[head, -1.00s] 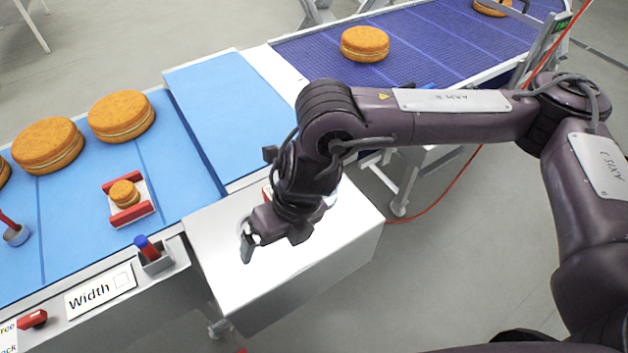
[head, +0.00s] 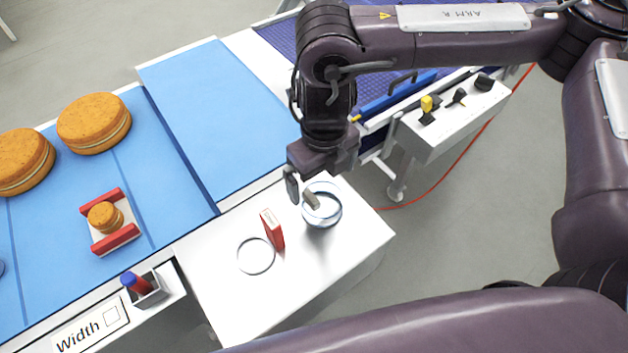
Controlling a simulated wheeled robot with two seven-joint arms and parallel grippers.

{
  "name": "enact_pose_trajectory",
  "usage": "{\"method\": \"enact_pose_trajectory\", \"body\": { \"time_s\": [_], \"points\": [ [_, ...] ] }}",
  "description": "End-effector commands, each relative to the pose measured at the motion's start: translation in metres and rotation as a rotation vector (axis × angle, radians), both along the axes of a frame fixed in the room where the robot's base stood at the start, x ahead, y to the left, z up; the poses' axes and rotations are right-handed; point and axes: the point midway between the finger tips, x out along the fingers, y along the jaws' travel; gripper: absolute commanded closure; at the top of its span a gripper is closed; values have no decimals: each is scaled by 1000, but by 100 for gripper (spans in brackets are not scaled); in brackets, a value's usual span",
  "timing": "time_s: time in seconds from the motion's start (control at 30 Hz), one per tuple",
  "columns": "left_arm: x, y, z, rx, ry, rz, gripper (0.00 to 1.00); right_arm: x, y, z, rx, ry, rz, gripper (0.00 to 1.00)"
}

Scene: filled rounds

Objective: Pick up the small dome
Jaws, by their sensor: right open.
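The small dome (head: 327,214) looks like a clear, round, glassy piece with a pale rim. It stands on the white side table (head: 220,288), near its back right edge. My right gripper (head: 301,195) is open, pointing down at the dome's upper left side. One finger overlaps the dome in the picture, and the other is left of it. I cannot tell whether they touch. Part of the dome is hidden behind the finger. My left gripper is not in view.
A red box (head: 272,229) stands just left of the dome, beside a thin ring (head: 256,256) on the table. The blue belt (head: 165,222) carries large filled rounds (head: 94,123) and a small round (head: 105,216) in a red-ended holder. A control box (head: 455,120) stands behind right.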

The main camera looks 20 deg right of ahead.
Motion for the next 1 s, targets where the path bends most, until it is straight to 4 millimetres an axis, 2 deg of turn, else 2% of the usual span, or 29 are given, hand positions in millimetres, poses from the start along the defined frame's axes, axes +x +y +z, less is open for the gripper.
{"method": "enact_pose_trajectory", "body": {
  "time_s": [0.13, 0.27, 0.47, 0.63, 0.8, 0.9, 1.0],
  "points": [
    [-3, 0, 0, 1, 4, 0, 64, -1, 0, -16, 1, 4, -1, 0],
    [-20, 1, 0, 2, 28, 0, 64, -1, 0, -24, 0, 3, -2, 0],
    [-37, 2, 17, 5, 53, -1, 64, -5, 1, -46, -2, 6, 0, 0],
    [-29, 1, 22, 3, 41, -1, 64, -4, 1, -70, -1, 2, -2, 0],
    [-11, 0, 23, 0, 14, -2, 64, -4, 2, -75, 0, 0, 0, 0],
    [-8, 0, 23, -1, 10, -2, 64, -4, 2, -75, 0, 0, 0, 0],
    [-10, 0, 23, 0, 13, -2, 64, -4, 1, -75, 0, 0, 0, 12]
  ]
}}
